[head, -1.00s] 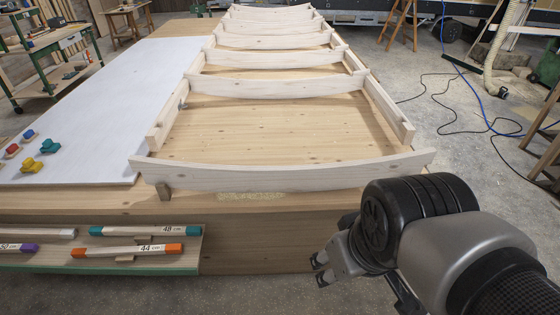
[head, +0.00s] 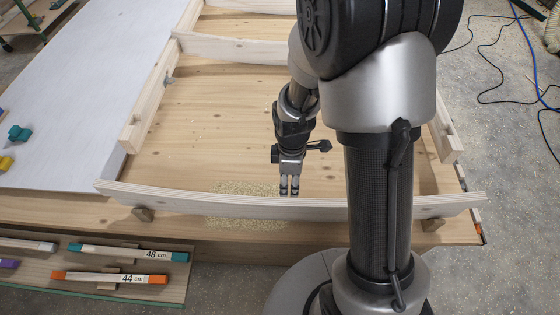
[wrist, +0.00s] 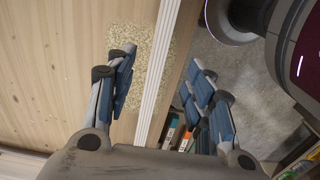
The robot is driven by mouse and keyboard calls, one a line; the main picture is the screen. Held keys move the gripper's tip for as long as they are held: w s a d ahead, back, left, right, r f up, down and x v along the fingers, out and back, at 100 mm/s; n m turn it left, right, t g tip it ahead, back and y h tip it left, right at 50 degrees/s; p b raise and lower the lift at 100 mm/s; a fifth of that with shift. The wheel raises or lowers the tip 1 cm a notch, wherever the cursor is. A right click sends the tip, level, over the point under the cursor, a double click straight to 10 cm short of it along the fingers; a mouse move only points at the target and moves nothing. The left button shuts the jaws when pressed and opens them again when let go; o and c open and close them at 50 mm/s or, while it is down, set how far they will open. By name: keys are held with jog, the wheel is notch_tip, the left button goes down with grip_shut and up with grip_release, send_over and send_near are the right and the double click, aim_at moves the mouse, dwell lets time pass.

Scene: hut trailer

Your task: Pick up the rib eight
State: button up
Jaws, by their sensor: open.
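The nearest curved pale wooden rib (head: 200,198) lies across the front of the frame on the workbench, near two small blocks. I can read no number on it, so I cannot confirm it is rib eight. In the wrist view the rib (wrist: 159,72) shows as a pale layered strip running between my open fingers (wrist: 160,68), one on each side. Nothing is gripped. Whether the fingertips reach below the rib's top edge is hard to tell.
Side rails (head: 150,97) and another rib (head: 240,47) lie behind. Sawdust (head: 245,222) covers the bench around the front rib. A front shelf holds a 48 cm stick (head: 128,253) and a 44 cm stick (head: 110,278). A white sheet (head: 70,90) lies left.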

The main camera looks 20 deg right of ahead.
aim_at(288, 206)
notch_tip(288, 206, down, 18)
jog(key=b, duration=0.6)
jog(key=shift+s+r, duration=0.1)
jog(key=shift+r, duration=0.1)
jog(key=shift+c, duration=0.2)
grip_shut()
dwell(0.3)
